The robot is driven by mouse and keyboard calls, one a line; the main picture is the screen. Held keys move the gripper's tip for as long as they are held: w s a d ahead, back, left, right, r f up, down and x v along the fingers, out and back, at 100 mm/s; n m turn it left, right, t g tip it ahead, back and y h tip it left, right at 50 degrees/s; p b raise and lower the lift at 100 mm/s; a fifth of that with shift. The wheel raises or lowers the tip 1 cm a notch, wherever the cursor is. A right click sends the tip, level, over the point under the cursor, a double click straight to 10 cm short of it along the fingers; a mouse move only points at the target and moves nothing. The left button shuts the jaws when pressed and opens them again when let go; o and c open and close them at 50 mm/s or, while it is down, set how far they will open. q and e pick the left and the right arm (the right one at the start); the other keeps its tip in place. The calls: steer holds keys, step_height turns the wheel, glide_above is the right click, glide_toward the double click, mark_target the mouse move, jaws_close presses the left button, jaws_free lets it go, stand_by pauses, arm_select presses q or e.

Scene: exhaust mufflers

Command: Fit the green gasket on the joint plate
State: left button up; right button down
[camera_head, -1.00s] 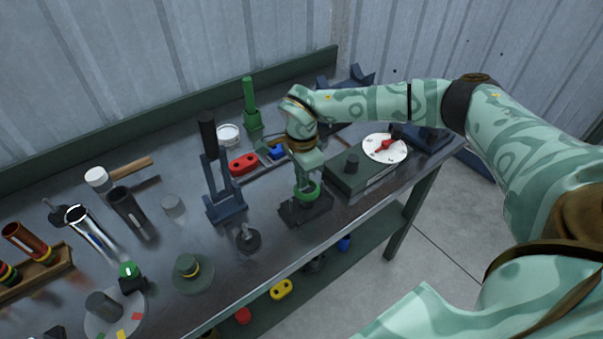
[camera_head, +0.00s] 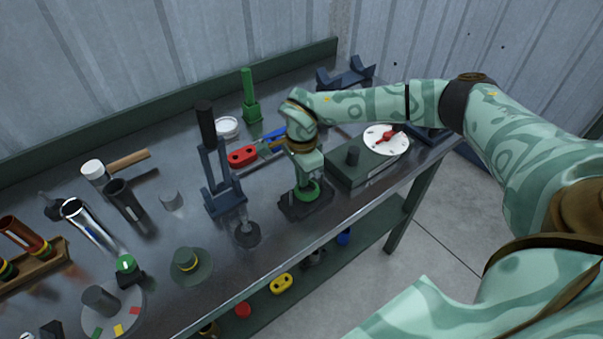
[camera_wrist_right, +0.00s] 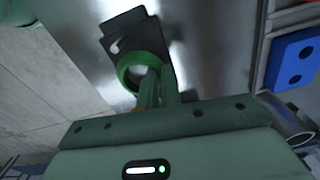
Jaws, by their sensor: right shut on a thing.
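The green gasket (camera_head: 312,193) is a green ring, and my right gripper (camera_head: 306,184) is shut on one side of it. It also shows in the right wrist view (camera_wrist_right: 126,69), with both fingers (camera_wrist_right: 154,84) together at its right rim. The joint plate (camera_head: 291,209) is a dark flat plate on the bench, directly below the ring. In the right wrist view the plate (camera_wrist_right: 124,27) reaches out past the ring. The ring overlaps the plate in both views; I cannot tell whether they touch. My left gripper is not in view.
A box with a white dial (camera_head: 375,149) stands close right of the plate. A dark upright clamp (camera_head: 222,190) stands to the left. A red two-holed gasket (camera_head: 242,156) and a blue one (camera_wrist_right: 292,63) lie behind. The bench's front edge is near the plate.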

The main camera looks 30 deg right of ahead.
steer(key=shift+f, duration=0.45)
steer(key=c, duration=1.5)
jaws_free()
steer(key=shift+s+f, duration=0.1)
step_height(320, 180, up, 17)
steer(key=p, duration=0.3)
steer(key=shift+f, duration=0.2)
steer(key=shift+f, duration=0.1)
